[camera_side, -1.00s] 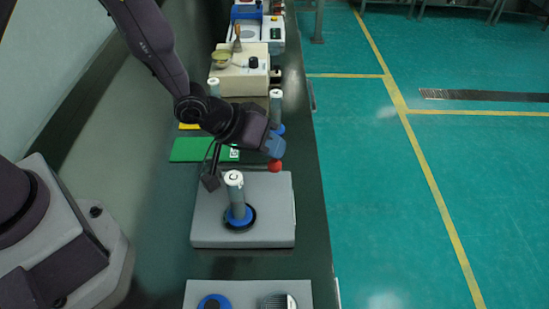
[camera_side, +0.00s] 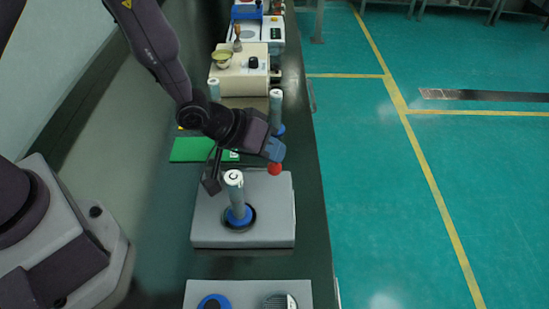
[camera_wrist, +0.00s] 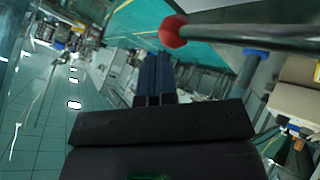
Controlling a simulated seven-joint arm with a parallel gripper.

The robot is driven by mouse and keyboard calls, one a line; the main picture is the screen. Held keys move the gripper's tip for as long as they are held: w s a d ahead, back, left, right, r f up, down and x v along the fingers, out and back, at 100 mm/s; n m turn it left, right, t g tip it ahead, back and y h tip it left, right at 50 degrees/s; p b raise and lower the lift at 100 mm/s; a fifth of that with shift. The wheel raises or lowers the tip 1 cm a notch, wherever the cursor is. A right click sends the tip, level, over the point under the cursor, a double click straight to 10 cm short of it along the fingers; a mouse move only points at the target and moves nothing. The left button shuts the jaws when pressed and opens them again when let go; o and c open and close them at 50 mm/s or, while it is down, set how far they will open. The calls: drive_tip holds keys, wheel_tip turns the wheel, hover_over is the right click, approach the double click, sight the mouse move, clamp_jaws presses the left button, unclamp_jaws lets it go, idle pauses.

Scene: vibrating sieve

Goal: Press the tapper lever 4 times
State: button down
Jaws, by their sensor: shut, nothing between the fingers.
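The tapper lever ends in a red ball knob (camera_side: 275,169), which shows near the right edge of the grey base unit (camera_side: 205,225). In the wrist view the knob (camera_wrist: 173,30) sits on the end of a dark metal rod (camera_wrist: 240,37) running off to the right. My gripper (camera_side: 274,150) has blue fingers held together, empty, pointing at the knob from just above. In the wrist view the fingertips (camera_wrist: 155,58) are close beside the knob. I cannot tell for certain whether they touch it. Most of the rod is hidden in the side view.
A grey cylinder (camera_side: 235,192) in a blue ring stands on the base unit, left of the knob. Another grey post (camera_side: 276,108) stands behind my gripper. A green mat (camera_side: 188,150) and a cream device (camera_side: 240,80) lie farther back. The bench's right edge is close.

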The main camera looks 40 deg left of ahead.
drive_tip(key=shift+f, duration=0.65)
idle(0.4)
drive_tip(key=shift+r, duration=0.1)
idle(0.4)
drive_tip(key=shift+r, duration=1.6)
drive_tip(key=shift+r, duration=2.5)
drive_tip(key=shift+a, duration=0.1)
wheel_tip(320, 180, up, 4)
drive_tip(key=shift+f, duration=0.1)
idle(0.4)
